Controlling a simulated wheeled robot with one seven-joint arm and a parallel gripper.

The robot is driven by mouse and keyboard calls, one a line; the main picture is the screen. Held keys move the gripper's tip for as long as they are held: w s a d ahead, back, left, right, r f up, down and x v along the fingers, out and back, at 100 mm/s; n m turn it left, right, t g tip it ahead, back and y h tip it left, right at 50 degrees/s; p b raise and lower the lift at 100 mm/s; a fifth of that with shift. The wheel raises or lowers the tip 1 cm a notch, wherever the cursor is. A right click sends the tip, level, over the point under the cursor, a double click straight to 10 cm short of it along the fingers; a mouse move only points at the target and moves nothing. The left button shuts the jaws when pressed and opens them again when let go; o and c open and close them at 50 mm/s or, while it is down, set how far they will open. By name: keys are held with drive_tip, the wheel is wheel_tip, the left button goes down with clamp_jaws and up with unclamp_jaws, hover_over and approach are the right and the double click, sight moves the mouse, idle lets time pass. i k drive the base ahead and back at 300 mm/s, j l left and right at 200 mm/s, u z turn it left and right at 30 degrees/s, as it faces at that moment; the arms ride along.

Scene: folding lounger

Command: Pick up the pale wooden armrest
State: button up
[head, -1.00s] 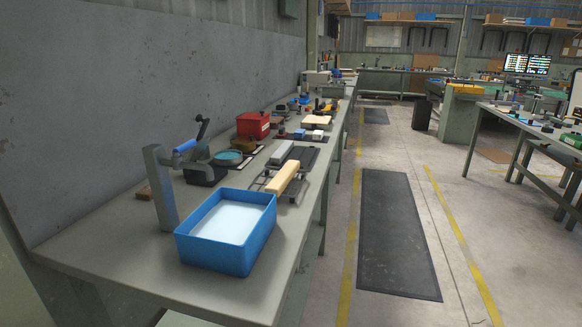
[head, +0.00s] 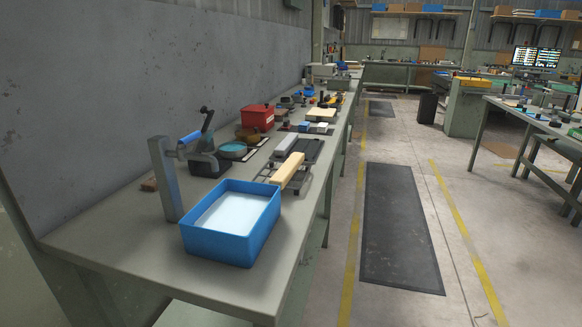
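The pale wooden armrest (head: 289,171) is a long tan block on the workbench (head: 120,238), right of the middle of its top. It lies lengthwise, pointing away from me, on or against a dark frame (head: 268,176). A grey block of similar shape (head: 287,144) lies just behind it. A blue bin (head: 232,222) with a white inside stands in front of it, nearer to me. My gripper is not in view.
A red box (head: 257,118) and small parts sit farther back. A dark floor mat (head: 400,230) and clear aisle lie right of the bench.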

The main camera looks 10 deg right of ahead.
sight(282, 176)
drive_tip(key=i+l+z, duration=0.35)
drive_tip(key=i+z, duration=0.3)
drive_tip(key=i, duration=0.25)
drive_tip(key=i+l+z, duration=0.1)
drive_tip(key=i+z, duration=0.2)
drive_tip(key=i, duration=1.55)
drive_tip(key=i+l+u, duration=0.1)
drive_tip(key=i+u, duration=0.25)
drive_tip(key=i+l+u, duration=0.2)
drive_tip(key=i+u, duration=0.2)
drive_tip(key=i+l+u, duration=0.35)
drive_tip(key=i, duration=0.15)
drive_tip(key=i+l+u, duration=0.2)
drive_tip(key=u, duration=0.2)
drive_tip(key=i+l+u, duration=0.15)
drive_tip(key=l+u, duration=0.15)
drive_tip(key=u, duration=0.15)
drive_tip(key=i+l+u, duration=0.15)
drive_tip(key=l+u, duration=0.55)
drive_tip(key=u, duration=0.15)
drive_tip(key=l+u, duration=0.8)
drive_tip(key=j, duration=0.35)
drive_tip(key=i, duration=0.05)
